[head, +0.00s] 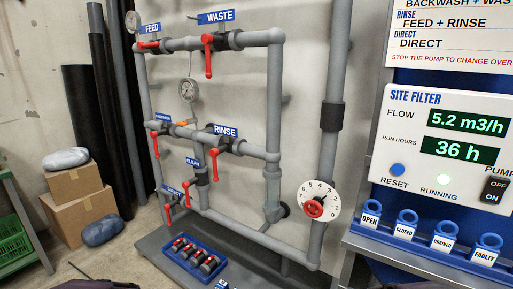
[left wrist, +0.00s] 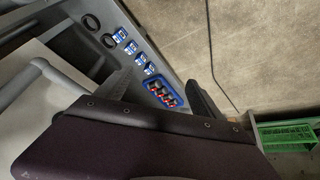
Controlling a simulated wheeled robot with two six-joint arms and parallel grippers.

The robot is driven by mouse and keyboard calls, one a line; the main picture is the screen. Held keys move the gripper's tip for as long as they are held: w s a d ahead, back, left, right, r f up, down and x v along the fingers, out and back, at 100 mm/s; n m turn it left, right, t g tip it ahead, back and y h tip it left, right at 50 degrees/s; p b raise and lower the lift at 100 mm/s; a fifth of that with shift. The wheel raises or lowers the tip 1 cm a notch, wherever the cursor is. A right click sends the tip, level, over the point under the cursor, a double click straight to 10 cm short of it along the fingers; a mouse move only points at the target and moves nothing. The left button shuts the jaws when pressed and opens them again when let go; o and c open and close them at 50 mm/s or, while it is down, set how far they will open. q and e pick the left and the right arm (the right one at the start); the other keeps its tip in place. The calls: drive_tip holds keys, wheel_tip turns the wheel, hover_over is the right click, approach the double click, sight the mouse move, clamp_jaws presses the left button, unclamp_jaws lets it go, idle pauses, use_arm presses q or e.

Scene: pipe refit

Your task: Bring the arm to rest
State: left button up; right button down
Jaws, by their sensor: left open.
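My left gripper (left wrist: 160,80) shows in the left wrist view with its two dark fingers spread apart and nothing between them. Beyond the fingers lies a blue tray (left wrist: 163,92) of dark and red fittings, apart from the gripper. In the head view, that blue tray (head: 188,262) sits on the grey base below the pipes. Dark parts of my arms show only at the bottom edge of the head view. Neither gripper's fingers can be seen there.
Grey pipes with red-handled valves (head: 208,60) stand along the wall. A site filter panel (head: 440,150) is at right, above a ledge with blue tags (head: 404,222). Cardboard boxes (head: 80,205) and a green crate (head: 22,240) stand at left. The concrete floor (left wrist: 265,55) is mostly clear.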

use_arm(q)
drive_tip(key=s+f+m+g, duration=0.2)
drive_tip(key=s+f+g, duration=0.15)
drive_tip(key=s, duration=0.55)
wheel_tip(320, 180, up, 32)
drive_tip(key=p, duration=3.1)
drive_tip(key=shift+w, duration=0.25)
drive_tip(key=shift+d+f, duration=0.1)
